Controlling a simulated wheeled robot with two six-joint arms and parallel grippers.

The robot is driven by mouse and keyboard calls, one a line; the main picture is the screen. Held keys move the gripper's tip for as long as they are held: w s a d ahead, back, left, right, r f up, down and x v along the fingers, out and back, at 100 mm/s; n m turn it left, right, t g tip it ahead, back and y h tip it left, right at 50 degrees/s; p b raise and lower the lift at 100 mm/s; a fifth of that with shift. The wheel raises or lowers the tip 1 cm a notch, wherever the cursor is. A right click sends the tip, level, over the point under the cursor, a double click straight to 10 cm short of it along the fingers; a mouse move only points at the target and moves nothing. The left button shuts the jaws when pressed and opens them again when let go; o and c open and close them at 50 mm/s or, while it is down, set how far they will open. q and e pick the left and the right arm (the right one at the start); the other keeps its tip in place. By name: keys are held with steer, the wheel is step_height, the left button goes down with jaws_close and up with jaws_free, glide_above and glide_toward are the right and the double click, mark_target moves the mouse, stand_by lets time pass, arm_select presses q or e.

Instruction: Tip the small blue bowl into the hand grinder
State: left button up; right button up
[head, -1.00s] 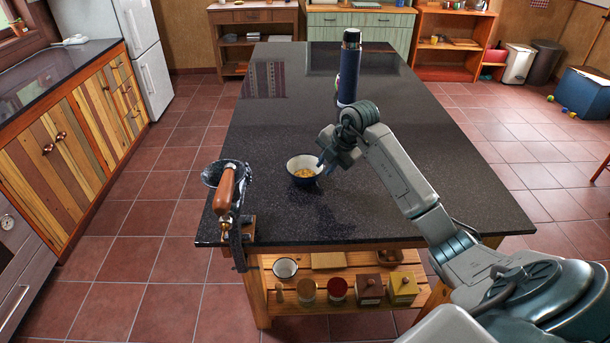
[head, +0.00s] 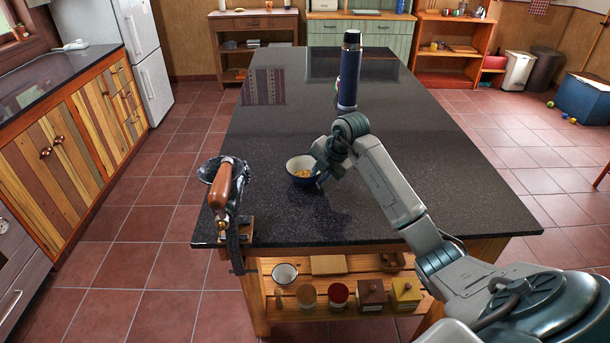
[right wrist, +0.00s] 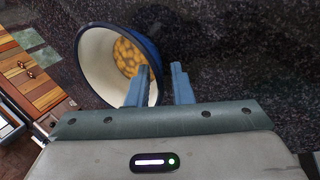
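The small blue bowl (head: 303,170), white inside, stands upright on the dark worktop and holds yellow-brown pieces. In the right wrist view the bowl (right wrist: 92,62) fills the upper left. My right gripper (head: 322,177) is at the bowl's right side. In the right wrist view its blue fingers (right wrist: 158,85) are apart, one over the bowl's inside and one outside, with the rim between them; contact is not clear. The hand grinder (head: 221,188), with a brown wooden handle and dark hopper, is clamped at the worktop's near left corner. My left gripper is out of view.
A dark blue flask (head: 349,75) stands further back on the worktop (head: 420,185). The worktop between bowl and grinder is clear. Below, a wooden shelf (head: 300,306) holds a mug and several jars and boxes.

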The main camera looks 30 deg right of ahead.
jaws_close()
steer(key=shift+r, duration=0.1)
steer(key=shift+r+p, duration=2.55)
steer(key=shift+r, duration=0.95)
steer(key=shift+f, duration=0.1)
